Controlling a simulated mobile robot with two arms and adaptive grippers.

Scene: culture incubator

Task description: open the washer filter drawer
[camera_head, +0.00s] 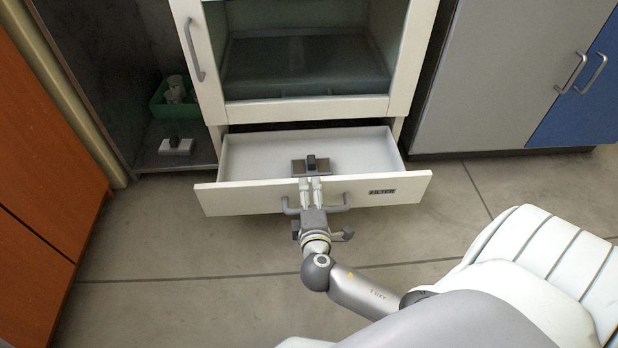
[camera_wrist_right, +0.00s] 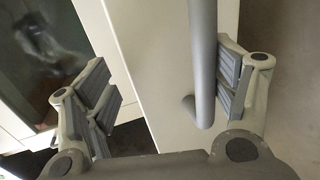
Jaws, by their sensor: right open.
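The white filter drawer (camera_head: 240,198) is pulled out from under the white cabinet, with its inside showing. Its front carries a dark label (camera_head: 382,191) reading FILTER. A grey bar handle (camera_head: 341,200) is on the drawer front; its middle is hidden by my right gripper (camera_head: 311,192). In the right wrist view, my right gripper (camera_wrist_right: 168,92) is open. The handle (camera_wrist_right: 203,65) runs between its fingers, close to the right finger, and the drawer front (camera_wrist_right: 150,65) also lies between them. A grey block with a black knob (camera_head: 298,169) shows in the drawer. My left gripper is not in view.
The white cabinet's glass door (camera_head: 300,65) is above the drawer. At left are a green bin (camera_head: 160,105) and a pale block with a black knob (camera_head: 177,147). Grey and blue cabinets (camera_head: 500,75) stand right, an orange one (camera_head: 40,180) left. Floor before the drawer is clear.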

